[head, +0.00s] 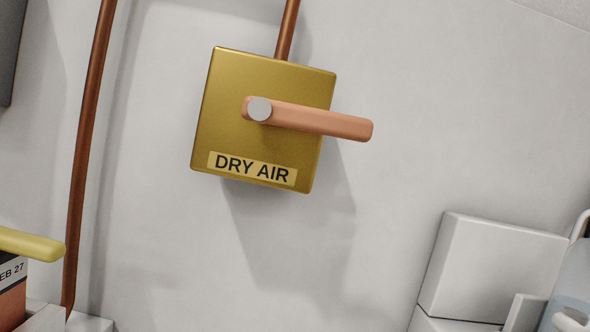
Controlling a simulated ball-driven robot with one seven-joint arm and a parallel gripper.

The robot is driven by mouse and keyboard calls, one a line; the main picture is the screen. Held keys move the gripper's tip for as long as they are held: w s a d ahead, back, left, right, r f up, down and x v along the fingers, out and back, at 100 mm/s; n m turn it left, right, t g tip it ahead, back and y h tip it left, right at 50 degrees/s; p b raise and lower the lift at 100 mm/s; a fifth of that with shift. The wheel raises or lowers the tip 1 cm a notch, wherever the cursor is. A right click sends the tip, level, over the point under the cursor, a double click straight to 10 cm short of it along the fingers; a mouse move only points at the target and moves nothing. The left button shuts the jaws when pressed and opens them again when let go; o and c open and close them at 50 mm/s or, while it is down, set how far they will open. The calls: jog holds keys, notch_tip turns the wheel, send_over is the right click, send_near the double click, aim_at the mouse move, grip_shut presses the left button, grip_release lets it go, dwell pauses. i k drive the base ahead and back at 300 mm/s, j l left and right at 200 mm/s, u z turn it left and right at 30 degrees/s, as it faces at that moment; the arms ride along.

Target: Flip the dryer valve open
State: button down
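The dryer valve is a brass-coloured square block (222,115) on the pale wall, labelled "DRY AIR" (252,168). Its copper-coloured lever (325,121) pivots on a grey round pin (260,109) and points to the right, roughly across the block, its free end past the block's right edge. The block looks slightly tilted in the view. A copper pipe (287,30) runs up from its top. My gripper is not clearly seen in the head view, and nothing touches the lever.
A copper pipe (86,150) runs down the wall at left. A yellow bar (32,243) and a dated label (12,272) show at lower left. White blocks (490,265) and a bluish rounded object (575,285) stand at lower right. The wall around the lever is clear.

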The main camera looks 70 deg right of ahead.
aim_at(260, 109)
jog(key=k+z, duration=0.25)
jog(key=z, duration=0.15)
jog(key=k+l+z, duration=0.15)
jog(key=z, duration=0.25)
jog(key=i+j+z, duration=0.15)
jog(key=i, duration=0.15)
jog(key=i+j+z, duration=0.15)
jog(key=i, duration=0.15)
